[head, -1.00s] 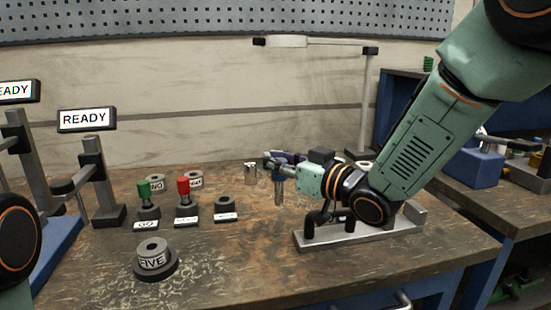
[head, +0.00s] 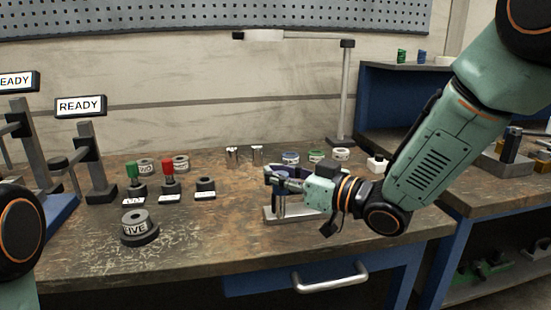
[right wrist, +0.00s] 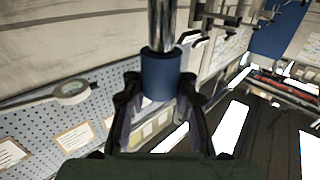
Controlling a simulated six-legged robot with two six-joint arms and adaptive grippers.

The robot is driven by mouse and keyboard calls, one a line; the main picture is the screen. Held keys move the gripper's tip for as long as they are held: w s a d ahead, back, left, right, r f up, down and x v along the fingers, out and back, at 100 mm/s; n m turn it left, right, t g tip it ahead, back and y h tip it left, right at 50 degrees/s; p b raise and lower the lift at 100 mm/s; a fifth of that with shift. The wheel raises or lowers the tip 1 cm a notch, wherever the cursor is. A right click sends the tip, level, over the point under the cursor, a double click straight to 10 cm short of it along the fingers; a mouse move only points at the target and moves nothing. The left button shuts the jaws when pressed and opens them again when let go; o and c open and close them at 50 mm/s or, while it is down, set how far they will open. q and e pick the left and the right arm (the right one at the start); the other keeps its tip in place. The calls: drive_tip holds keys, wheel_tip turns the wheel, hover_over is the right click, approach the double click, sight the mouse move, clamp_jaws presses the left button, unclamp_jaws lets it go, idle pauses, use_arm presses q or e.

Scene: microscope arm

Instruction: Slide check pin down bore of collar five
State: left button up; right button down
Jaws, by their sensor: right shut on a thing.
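Collar five (head: 134,220) is a grey ring labelled FIVE, with its bore facing up. It sits on a dark round base at the front left of the bench. My right gripper (head: 276,178) is shut on the check pin (head: 280,204), which hangs upright, steel end down, to the right of collar five and clear of it. In the right wrist view my right gripper (right wrist: 160,95) has its fingers on both sides of the pin's blue sleeve (right wrist: 160,75), with the steel shank beyond it. My left gripper is out of view.
Green (head: 132,173) and red (head: 168,175) handled gauges and a dark ring (head: 205,186) stand behind collar five. A pale metal fixture plate (head: 275,215) lies behind the pin. Coloured rings (head: 316,155) stand at the back. The bench front between collar and pin is clear.

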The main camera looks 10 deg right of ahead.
drive_tip(key=s+d+f+n+g+y, duration=0.1)
drive_tip(key=s+d+f, duration=0.1)
drive_tip(key=s+f, duration=0.6)
drive_tip(key=s+d+f+n+g+y, duration=0.1)
drive_tip(key=s+d+f+g, duration=0.1)
drive_tip(key=s+f, duration=0.6)
wheel_tip(320, 180, down, 2)
drive_tip(key=shift+s+d+n+y, duration=0.3)
drive_tip(key=shift+d+y, duration=0.1)
drive_tip(key=shift+d, duration=0.45)
